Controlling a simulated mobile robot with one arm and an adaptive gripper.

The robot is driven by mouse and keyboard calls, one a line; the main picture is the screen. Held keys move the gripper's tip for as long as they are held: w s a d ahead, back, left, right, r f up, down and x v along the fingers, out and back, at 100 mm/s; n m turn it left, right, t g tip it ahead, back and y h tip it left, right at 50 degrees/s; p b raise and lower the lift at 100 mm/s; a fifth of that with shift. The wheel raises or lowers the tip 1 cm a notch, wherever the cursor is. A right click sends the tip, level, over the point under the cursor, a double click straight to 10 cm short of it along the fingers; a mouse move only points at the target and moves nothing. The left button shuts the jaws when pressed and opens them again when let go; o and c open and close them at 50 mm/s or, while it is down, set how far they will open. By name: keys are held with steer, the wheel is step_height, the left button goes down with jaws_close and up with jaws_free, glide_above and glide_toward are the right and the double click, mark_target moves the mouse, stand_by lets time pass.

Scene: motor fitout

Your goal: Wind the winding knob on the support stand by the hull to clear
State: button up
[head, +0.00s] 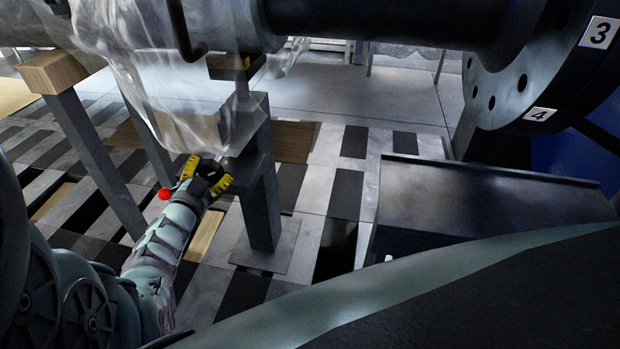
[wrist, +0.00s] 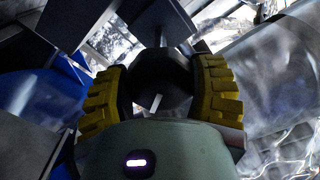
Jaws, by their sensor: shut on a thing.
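The support stand (head: 261,190) is a grey steel post on a flat foot plate, beneath the plastic-wrapped hull (head: 165,30). The winding knob is dark and round; in the wrist view the knob (wrist: 160,82) sits between the two yellow ribbed fingers, with a pale mark on its face. My gripper (head: 207,175) is at the left side of the stand, shut around the knob; it also shows in the wrist view (wrist: 160,92). In the head view the fingers hide most of the knob.
Clear plastic sheeting (head: 225,120) hangs down close above my gripper. Another grey stand leg (head: 95,160) with a wooden block (head: 52,72) stands at left. A large dark flange with number tags (head: 541,114) is at upper right, above a grey bench (head: 480,200). The floor has patchwork panels.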

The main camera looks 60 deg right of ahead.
steer(key=shift+f, duration=0.3)
steer(key=o, duration=1.2)
steer(key=shift+r, duration=0.2)
steer(key=shift+a, duration=0.1)
steer(key=v, duration=1.2)
